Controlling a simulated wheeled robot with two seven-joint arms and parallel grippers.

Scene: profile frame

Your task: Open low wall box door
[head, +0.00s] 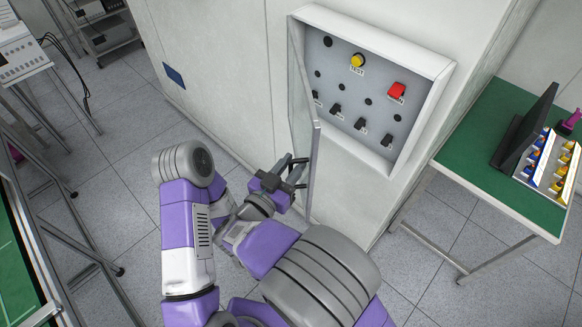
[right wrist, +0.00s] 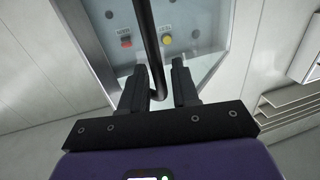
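The wall box (head: 425,62) is a white frame set low in the pale wall, with a grey panel inside. Its door (head: 303,115) is hinged at the left and stands swung out, seen nearly edge-on in the head view. My right gripper (head: 291,172) is at the lower part of the door. In the right wrist view a dark bar handle (right wrist: 150,40) runs between the two fingers of the right gripper (right wrist: 158,80). The fingers stand apart, with gaps beside the bar; contact is unclear. My left gripper is not in view.
The panel carries a yellow button (head: 357,60), a red switch (head: 397,90) and several black switches. A green-topped table (head: 490,150) with a dark screen (head: 525,125) stands at the right. A metal-framed table (head: 22,250) is at the left. Tiled floor lies between.

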